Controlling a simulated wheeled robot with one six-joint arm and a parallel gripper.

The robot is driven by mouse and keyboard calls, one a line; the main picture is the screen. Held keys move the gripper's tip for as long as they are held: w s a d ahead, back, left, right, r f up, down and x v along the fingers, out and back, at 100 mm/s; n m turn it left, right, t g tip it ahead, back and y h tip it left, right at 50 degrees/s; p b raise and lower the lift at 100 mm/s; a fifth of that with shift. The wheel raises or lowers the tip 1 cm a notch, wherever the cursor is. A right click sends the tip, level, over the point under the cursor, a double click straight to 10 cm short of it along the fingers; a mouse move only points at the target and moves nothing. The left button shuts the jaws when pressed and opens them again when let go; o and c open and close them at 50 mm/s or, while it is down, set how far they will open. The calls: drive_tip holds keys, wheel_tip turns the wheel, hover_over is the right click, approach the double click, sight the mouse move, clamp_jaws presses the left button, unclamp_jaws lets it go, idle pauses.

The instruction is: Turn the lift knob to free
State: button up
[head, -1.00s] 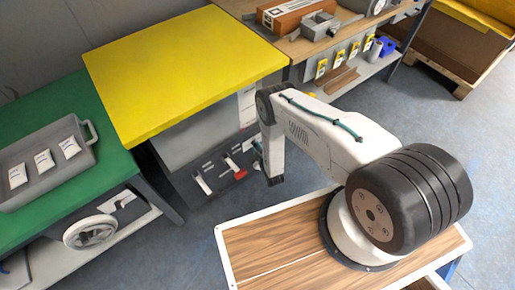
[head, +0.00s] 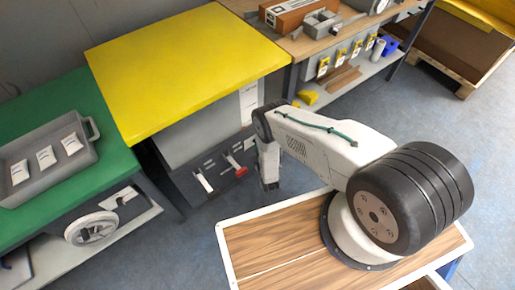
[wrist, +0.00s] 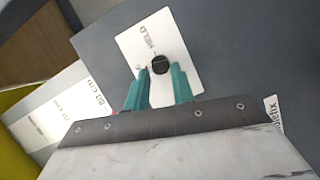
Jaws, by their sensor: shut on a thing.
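The lift knob (wrist: 160,65) is a small round black knob on a white plate (wrist: 178,42) marked HELD, in the wrist view. A short dark line runs from the knob toward the word HELD. My gripper (wrist: 161,74) has teal fingers, one on each side of the knob, and is shut on it. The fingers cover part of the plate, and I cannot read any other mark there. In the head view my arm hides the knob and the gripper.
A yellow-topped bench (head: 190,65) stands behind my arm. A printed white label (wrist: 55,108) shows beside the knob plate. A green bench (head: 105,180) with a grey tray (head: 85,155) is at left.

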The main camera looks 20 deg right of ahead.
idle(0.3)
drive_tip(key=o, duration=1)
drive_tip(key=s, duration=0.7)
drive_tip(key=shift+s+a+r, duration=0.3)
drive_tip(key=shift+s+r, duration=0.05)
drive_tip(key=shift+s, duration=0.05)
